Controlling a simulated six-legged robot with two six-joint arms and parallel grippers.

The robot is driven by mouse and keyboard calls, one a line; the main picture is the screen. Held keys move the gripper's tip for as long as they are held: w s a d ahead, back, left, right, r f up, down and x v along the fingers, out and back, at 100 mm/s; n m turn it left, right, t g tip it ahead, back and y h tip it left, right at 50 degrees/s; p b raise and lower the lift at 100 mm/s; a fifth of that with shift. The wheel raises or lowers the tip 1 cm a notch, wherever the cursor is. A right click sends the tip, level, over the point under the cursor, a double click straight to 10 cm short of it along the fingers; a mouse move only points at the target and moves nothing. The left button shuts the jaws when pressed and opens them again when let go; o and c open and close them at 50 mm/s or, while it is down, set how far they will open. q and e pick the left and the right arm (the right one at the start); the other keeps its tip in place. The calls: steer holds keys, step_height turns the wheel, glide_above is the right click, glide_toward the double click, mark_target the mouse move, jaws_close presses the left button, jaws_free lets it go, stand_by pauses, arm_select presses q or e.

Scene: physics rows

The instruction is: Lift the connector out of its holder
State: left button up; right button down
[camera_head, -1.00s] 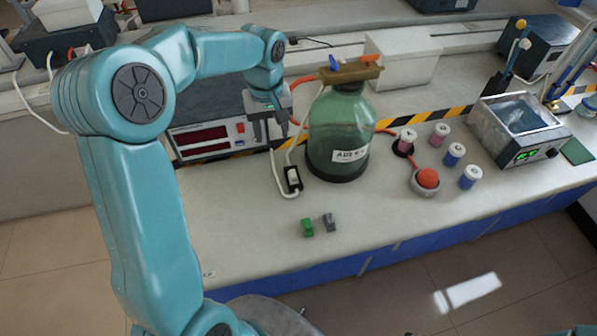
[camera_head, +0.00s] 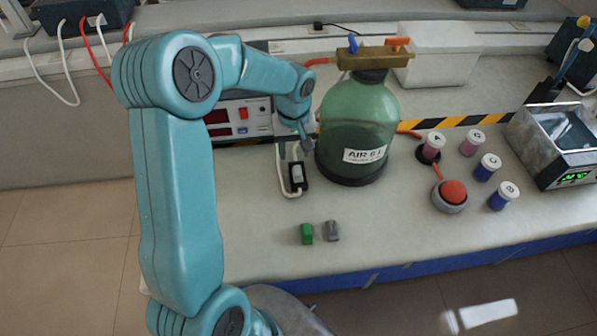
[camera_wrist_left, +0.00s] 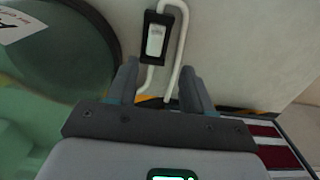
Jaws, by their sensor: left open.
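The white connector (camera_head: 297,171) sits upright in its small black holder (camera_head: 301,188) on the bench, left of the green bottle, with a white cable looping from it. In the left wrist view the connector (camera_wrist_left: 156,40) and the black holder (camera_wrist_left: 153,61) are ahead of the fingertips. My left gripper (camera_head: 292,155) is open and empty, just above and behind the connector in the head view. In the left wrist view its two fingers (camera_wrist_left: 160,72) are apart, with the white cable showing between them. My right gripper is not in view.
The large green bottle (camera_head: 356,118) stands close to the right of the holder. The power supply (camera_head: 240,115) is behind my left arm. A red button (camera_head: 452,192) and several vials are at the right.

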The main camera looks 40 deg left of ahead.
mark_target(298, 169)
arm_select(q)
steer(key=shift+w+f, duration=0.2)
steer(key=shift+f, duration=0.4)
steer(key=shift+w+f, duration=0.15)
steer(key=shift+f, duration=0.45)
steer(key=shift+d+f, duration=0.1)
steer(key=shift+f, duration=0.15)
steer(key=f, duration=0.3)
steer(key=f+p, duration=0.1)
steer(key=shift+d+f, duration=0.25)
steer(key=shift+f, duration=0.15)
steer(key=shift+s+d+r, duration=0.1)
steer(key=shift+s+r, duration=0.1)
steer(key=shift+c, duration=0.3)
steer(key=shift+w+f, duration=0.1)
jaws_close()
